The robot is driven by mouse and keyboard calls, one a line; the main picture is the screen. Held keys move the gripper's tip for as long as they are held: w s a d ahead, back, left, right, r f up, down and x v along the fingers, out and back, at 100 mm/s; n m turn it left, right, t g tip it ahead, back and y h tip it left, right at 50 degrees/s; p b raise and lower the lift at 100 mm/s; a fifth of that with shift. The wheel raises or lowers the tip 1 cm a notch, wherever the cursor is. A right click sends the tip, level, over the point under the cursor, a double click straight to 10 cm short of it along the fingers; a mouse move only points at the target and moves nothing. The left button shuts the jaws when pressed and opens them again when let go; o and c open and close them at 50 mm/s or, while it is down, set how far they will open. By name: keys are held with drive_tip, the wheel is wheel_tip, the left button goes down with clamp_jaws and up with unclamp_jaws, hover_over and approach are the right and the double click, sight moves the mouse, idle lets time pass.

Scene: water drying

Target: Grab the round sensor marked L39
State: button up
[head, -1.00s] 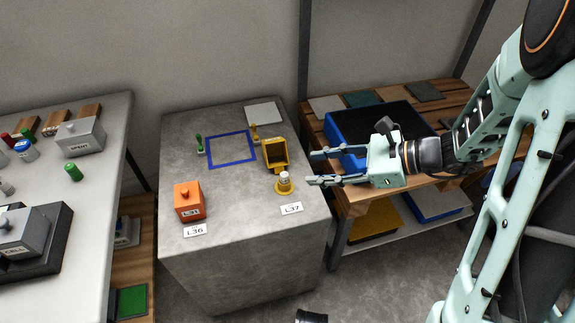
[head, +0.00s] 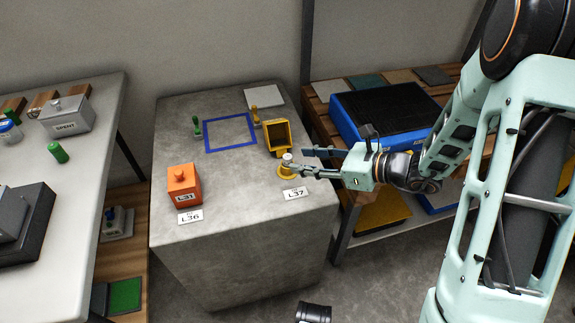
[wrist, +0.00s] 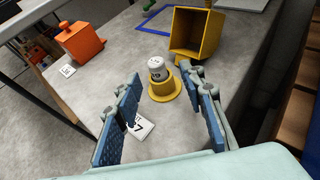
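A small round white-capped sensor (wrist: 157,69) stands upright in a yellow round holder (wrist: 163,89) on the concrete block. Its label is too small to read surely in the wrist view; the head view also shows the sensor (head: 287,158). My gripper (wrist: 160,100) is open, its two blue-padded fingers on either side of the near approach to the holder. The sensor lies just beyond the fingertips, between their lines. In the head view my gripper (head: 303,162) comes in from the right, close to the holder. A tag reading L37 (head: 295,193) lies in front.
An open yellow box (wrist: 195,33) stands just behind the holder. An orange block marked L31 (head: 184,186) sits to the left by an L36 tag (head: 190,216). A blue outlined square (head: 230,132) and a blue crate (head: 345,130) are further back.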

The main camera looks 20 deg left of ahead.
sight(291, 159)
drive_tip(key=x, duration=0.2)
drive_tip(key=b+x, duration=0.1)
drive_tip(key=x, duration=0.1)
drive_tip(key=shift+s+a+r, duration=0.15)
drive_tip(key=shift+r, duration=0.1)
drive_tip(key=shift+c, duration=0.5)
clamp_jaws()
drive_tip(key=shift+r, duration=0.1)
